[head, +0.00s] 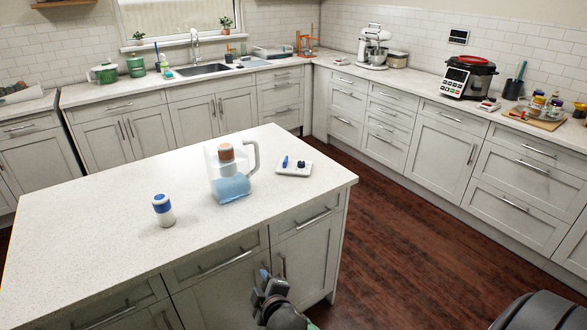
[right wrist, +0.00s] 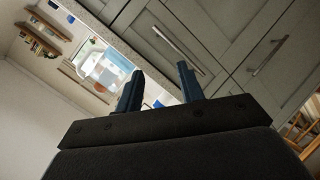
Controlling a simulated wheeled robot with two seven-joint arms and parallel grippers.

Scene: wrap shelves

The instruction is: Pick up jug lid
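A clear jug (head: 231,186) with blue liquid and a handle on its right stands upright on the island counter (head: 95,220). A brown and grey cylinder shows in its upper part. A flat white piece (head: 286,172) with blue and dark parts on top lies right of the jug, apart from it; it looks like the jug lid. My right gripper (head: 266,277) is in front of the island's drawers, below the counter edge and apart from these things. Its fingers also show in the right wrist view (right wrist: 160,88), spread with nothing between them. My left gripper is not in view.
A small white and blue cylinder (head: 162,212) stands on the counter left of the jug. The island's cabinet front (head: 225,285) is close to my right gripper. The counter around the flat white piece is clear. Wall counters with appliances are farther back.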

